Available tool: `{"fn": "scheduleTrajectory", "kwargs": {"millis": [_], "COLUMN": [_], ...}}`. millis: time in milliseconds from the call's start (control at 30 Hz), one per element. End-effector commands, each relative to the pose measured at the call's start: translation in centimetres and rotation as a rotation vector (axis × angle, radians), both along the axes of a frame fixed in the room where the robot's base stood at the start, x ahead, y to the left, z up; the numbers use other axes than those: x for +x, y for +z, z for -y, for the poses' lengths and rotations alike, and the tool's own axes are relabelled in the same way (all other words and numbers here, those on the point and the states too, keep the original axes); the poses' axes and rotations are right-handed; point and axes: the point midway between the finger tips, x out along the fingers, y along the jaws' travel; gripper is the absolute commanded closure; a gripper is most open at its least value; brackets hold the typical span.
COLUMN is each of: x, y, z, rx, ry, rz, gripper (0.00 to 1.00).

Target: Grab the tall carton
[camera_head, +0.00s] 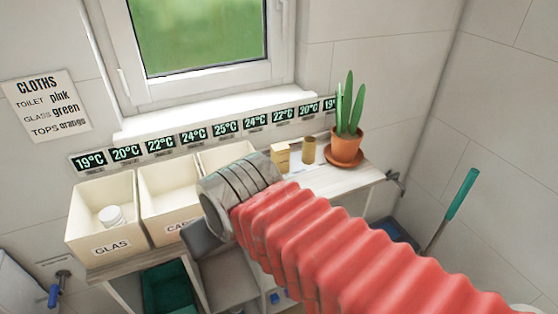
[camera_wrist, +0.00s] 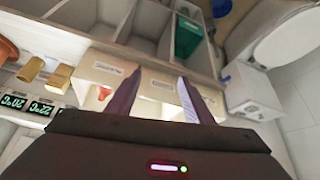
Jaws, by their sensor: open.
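The tall carton (camera_head: 280,158) is a tan box standing on the shelf top, right of the bins and left of a brown cylinder, in the head view. Its lower part is partly hidden by my arm. In the wrist view the carton (camera_wrist: 60,78) is at the left, outside the jaws. My gripper (camera_wrist: 158,76) is open, its two dark fingers apart with nothing held between them. Bins lie beyond the fingers in that view. In the head view my red arm and grey wrist hide most of the gripper.
A brown cylinder (camera_head: 309,151) and a potted plant (camera_head: 345,147) stand right of the carton. A window wall with temperature labels rises behind. Open shelves are below.

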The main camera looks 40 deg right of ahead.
Motion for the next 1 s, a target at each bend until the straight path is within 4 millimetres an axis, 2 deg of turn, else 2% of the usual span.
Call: {"fn": "scheduleTrajectory", "kwargs": {"millis": [233, 500, 700, 1000], "x": [5.1, 10.0, 12.1, 12.9], "y": [-0.1, 0.0, -0.6, -3.3], "z": [7.9, 18.0, 24.3, 30.6], "rx": [-0.104, -0.224, -0.273, -0.218], "ry": [-0.165, -0.294, -0.329, -0.299], "rz": [0.120, 0.292, 0.404, 0.549], "gripper": [0.35, 0.35, 0.35, 0.35]}}
